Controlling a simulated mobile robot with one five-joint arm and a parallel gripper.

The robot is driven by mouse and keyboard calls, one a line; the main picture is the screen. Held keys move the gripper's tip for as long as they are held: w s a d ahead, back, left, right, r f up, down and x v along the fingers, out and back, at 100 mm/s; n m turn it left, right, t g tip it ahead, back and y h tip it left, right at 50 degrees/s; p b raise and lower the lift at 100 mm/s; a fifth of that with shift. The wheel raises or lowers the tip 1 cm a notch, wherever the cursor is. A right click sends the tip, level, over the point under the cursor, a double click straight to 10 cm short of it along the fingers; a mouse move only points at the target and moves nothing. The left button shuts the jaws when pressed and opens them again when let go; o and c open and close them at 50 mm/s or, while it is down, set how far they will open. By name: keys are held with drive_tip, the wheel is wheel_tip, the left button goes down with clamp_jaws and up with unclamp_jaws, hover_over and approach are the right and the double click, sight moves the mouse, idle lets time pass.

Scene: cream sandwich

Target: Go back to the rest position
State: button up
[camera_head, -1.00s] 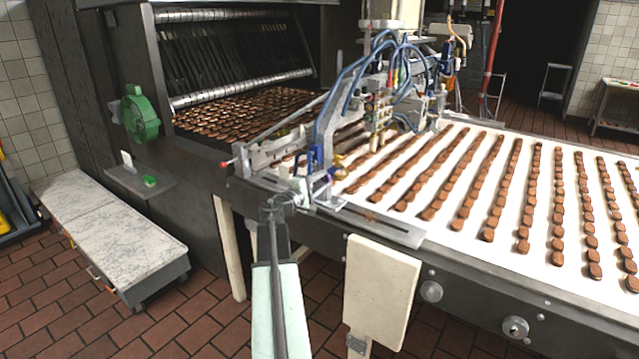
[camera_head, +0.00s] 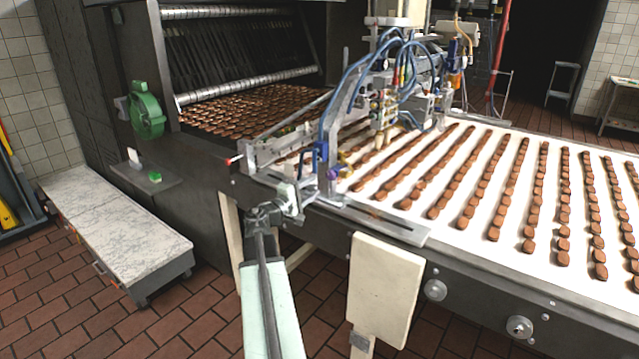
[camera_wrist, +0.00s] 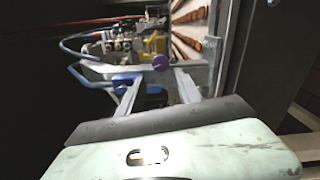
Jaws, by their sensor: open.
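My gripper (camera_head: 298,196) is at the front edge of the conveyor machine, beside the blue handle (camera_head: 320,158) and purple knob (camera_head: 332,173). In the wrist view, its two fingers (camera_wrist: 157,84) are apart with nothing visibly held between them. I cannot tell whether the fingers touch the machine. My arm reaches up from the bottom of the head view.
The conveyor (camera_head: 480,215) carries rows of brown biscuits to the right. A pale panel (camera_head: 384,290) hangs from its front, right of my arm. A low marble-topped bench (camera_head: 115,225) stands at left. A green motor (camera_head: 146,110) sticks out of the dark oven. Tiled floor shows in front.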

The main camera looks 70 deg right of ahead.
drive_tip(key=shift+a, duration=0.1)
idle(0.3)
